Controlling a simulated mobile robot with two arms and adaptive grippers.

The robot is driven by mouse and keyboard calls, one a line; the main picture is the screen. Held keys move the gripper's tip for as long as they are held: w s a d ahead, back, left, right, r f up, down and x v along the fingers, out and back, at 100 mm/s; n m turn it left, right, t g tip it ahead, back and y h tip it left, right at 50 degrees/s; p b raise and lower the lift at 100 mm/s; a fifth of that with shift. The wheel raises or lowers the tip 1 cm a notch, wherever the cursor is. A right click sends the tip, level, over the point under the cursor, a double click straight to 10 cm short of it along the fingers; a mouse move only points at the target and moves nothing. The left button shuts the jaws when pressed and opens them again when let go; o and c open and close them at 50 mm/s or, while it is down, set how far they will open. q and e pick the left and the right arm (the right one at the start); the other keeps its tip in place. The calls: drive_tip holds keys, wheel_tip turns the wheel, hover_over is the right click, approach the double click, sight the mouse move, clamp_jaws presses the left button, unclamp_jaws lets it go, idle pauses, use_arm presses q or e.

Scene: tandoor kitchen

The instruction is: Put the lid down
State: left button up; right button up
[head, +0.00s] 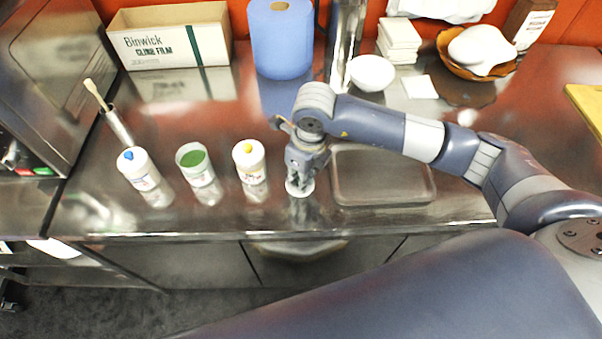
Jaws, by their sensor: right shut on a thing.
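My right gripper (301,176) points down over the steel counter and is shut on a small white round lid (294,191). The lid is level, at or just above the counter, between a white tub with a yellow knob on top and a shallow tray; I cannot tell whether it touches the counter. The gripper partly hides the lid. An open white tub (201,176) with green contents stands further left, without a lid. My left gripper is not in view.
Tubs with a blue knob (142,172) and a yellow knob (251,170) flank the open tub. The shallow tray (432,198) lies right of my gripper. Behind stand a blue roll (281,40), a cling film box (170,38) and a white bowl (371,73). The counter's front edge is close.

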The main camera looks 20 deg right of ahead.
drive_tip(key=shift+f, duration=0.1)
drive_tip(key=o, duration=0.8)
drive_tip(key=shift+r, duration=0.25)
drive_tip(key=shift+s+d+r+b, duration=0.15)
drive_tip(key=shift+r+b, duration=0.35)
drive_tip(key=shift+r, duration=1.45)
drive_tip(key=shift+s+d+r+b, duration=0.2)
drive_tip(key=shift+r+b, duration=0.3)
drive_tip(key=shift+r, duration=1.45)
drive_tip(key=shift+s+d+r+b, duration=0.15)
drive_tip(key=shift+r+b, duration=0.35)
drive_tip(key=shift+r, duration=1.45)
